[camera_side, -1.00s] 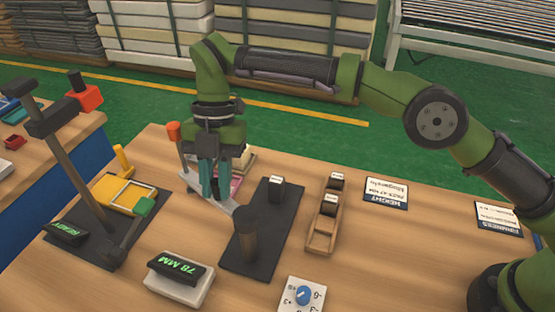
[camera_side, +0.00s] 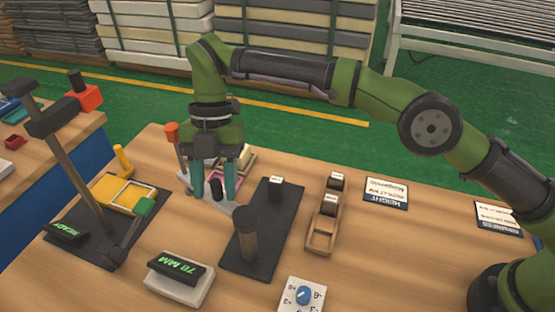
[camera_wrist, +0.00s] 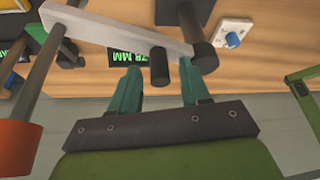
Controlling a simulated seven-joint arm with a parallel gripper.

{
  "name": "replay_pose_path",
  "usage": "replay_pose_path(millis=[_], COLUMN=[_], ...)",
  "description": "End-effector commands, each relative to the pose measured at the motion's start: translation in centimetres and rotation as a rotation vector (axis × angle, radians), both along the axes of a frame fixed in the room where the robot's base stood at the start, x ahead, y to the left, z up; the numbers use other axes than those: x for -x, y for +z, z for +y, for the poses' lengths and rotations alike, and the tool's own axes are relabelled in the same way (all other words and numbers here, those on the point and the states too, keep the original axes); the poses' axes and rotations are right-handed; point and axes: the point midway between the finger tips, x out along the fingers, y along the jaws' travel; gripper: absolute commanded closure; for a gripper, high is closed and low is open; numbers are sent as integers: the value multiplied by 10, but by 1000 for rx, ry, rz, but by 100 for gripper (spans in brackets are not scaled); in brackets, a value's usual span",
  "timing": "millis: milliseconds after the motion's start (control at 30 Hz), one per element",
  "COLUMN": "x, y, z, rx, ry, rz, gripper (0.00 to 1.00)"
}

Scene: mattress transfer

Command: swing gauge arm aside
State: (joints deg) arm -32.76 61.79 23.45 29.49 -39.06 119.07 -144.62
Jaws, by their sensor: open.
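The gauge arm (camera_side: 221,206) is a pale grey bar reaching left from a dark post (camera_side: 246,232) on a black base plate. A red-topped rod (camera_side: 172,135) stands at its far end. In the wrist view the bar (camera_wrist: 115,27) crosses the upper left. A short black peg (camera_wrist: 159,68) on the bar shows between my fingers, with space on both sides. My gripper (camera_side: 214,190) is open with its teal fingers pointing down around the peg. A pink block (camera_side: 231,176) is partly hidden behind the fingers.
A display reading 78 MM (camera_side: 178,270) and a blue-knob dial (camera_side: 303,296) sit at the table front. A yellow frame fixture (camera_side: 118,195) with a tall post stands left. A wooden holder with weights (camera_side: 322,228) and cards (camera_side: 386,193) lie right.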

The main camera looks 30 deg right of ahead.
Motion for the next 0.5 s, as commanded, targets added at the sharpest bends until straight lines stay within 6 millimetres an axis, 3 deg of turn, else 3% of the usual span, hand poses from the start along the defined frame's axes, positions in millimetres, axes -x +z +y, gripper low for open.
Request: replay_pose_path(millis=[267, 500], x=[-2, -5], y=[0, 1], z=[-5, -16], rx=[1, 3], ry=[-49, -228], rz=[0, 1], gripper=[53, 53])
